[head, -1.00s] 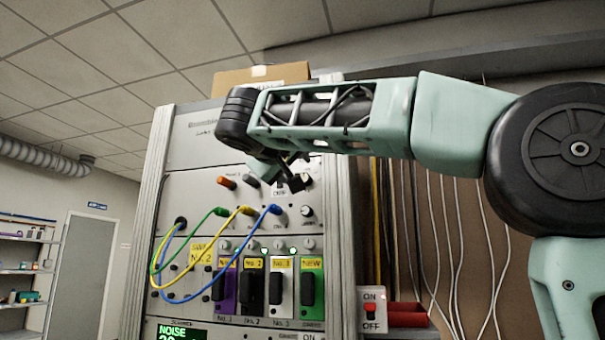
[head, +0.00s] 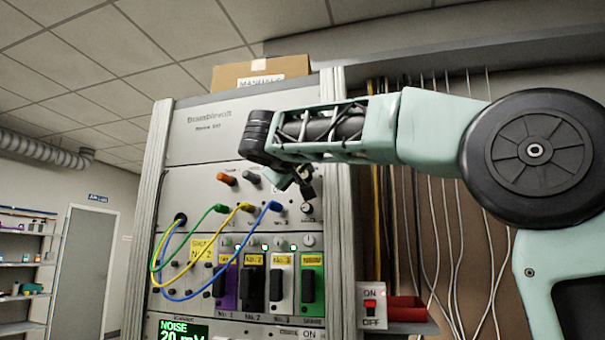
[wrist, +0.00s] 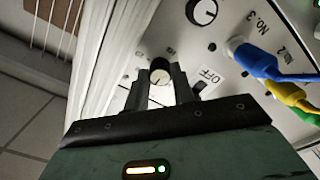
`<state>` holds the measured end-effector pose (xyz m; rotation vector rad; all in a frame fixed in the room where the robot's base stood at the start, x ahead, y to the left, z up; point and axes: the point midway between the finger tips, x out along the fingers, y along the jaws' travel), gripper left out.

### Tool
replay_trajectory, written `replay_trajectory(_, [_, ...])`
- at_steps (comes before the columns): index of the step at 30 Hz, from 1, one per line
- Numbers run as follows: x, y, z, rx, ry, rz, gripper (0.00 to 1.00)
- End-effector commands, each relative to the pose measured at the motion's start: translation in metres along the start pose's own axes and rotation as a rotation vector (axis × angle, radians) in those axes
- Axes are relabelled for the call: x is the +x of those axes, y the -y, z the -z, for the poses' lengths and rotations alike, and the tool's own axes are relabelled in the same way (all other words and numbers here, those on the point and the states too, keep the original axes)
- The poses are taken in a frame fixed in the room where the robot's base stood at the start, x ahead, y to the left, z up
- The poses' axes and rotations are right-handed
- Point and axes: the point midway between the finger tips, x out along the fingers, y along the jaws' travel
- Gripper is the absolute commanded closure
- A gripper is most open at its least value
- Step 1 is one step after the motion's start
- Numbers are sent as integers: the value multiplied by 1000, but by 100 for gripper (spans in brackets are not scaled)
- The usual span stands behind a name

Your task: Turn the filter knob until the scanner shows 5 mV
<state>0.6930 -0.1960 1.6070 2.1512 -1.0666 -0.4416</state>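The scanner display (head: 182,332) at the bottom of the cabinet in the head view reads NOISE 20 mV in green. My gripper (head: 305,190) is in front of the upper right of the knob panel. In the wrist view my gripper (wrist: 160,72) has its two dark fingers apart, with a black knob with a pale face (wrist: 160,76) seen between the fingertips. I cannot tell whether the fingers touch it. In the head view my gripper hides that knob. No label naming the filter knob is readable. Another knob (head: 307,208) sits just below my gripper; it also shows in the wrist view (wrist: 202,12).
Green, yellow and blue cables (head: 274,207) plug in left of and below my gripper. An orange knob (head: 226,178) and a grey knob (head: 252,177) sit to its left. A small OFF-labelled switch (wrist: 200,88) is close to the fingers. An ON/OFF box (head: 371,306) stands at lower right.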

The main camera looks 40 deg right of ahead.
Motion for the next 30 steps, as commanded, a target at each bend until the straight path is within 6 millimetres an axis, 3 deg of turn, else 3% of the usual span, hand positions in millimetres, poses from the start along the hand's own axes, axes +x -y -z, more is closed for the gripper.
replay_trajectory(11, [-1,3,-2,70,-1,3,98])
replay_trajectory(30, [-1,4,-2,564,4,8,98])
